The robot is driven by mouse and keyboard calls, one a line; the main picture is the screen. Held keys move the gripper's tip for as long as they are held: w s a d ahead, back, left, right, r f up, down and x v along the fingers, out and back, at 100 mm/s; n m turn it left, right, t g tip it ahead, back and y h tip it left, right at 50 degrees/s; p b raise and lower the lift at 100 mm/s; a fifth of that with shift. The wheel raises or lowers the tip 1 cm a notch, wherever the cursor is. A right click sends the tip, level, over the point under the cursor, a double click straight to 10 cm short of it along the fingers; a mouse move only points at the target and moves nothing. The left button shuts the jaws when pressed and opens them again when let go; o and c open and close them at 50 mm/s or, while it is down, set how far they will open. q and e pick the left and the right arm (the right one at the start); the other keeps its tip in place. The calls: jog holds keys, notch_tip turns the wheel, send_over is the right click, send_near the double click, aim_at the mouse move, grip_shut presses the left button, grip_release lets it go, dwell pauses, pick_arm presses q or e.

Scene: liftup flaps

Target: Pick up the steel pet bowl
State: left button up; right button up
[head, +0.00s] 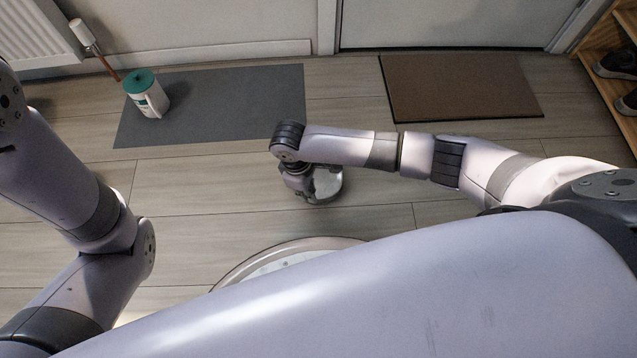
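The steel pet bowl (328,185) is on or just above the wooden floor in the middle of the head view. Its left part is hidden behind my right gripper and wrist. My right gripper (308,196) points down at the bowl's left side, right at it or overlapping it in the picture. Its fingers are small and mostly hidden, so I cannot tell whether they are open or closed on the rim. My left arm is at the left edge of the view, and its gripper is out of the picture.
A grey mat (230,105) at the back left bears a white container with a teal lid (148,93). A brown doormat (460,87) lies before the door. A wooden shoe shelf (600,40) stands at the right, a radiator (35,35) at the left. Floor around the bowl is clear.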

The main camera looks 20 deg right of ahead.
aim_at(328, 186)
jog(key=f, duration=0.1)
jog(key=f+b, duration=0.2)
jog(key=shift+s+d+f, duration=0.1)
jog(key=shift+d+f, duration=0.15)
grip_shut()
jog(key=shift+r, duration=0.1)
dwell(0.4)
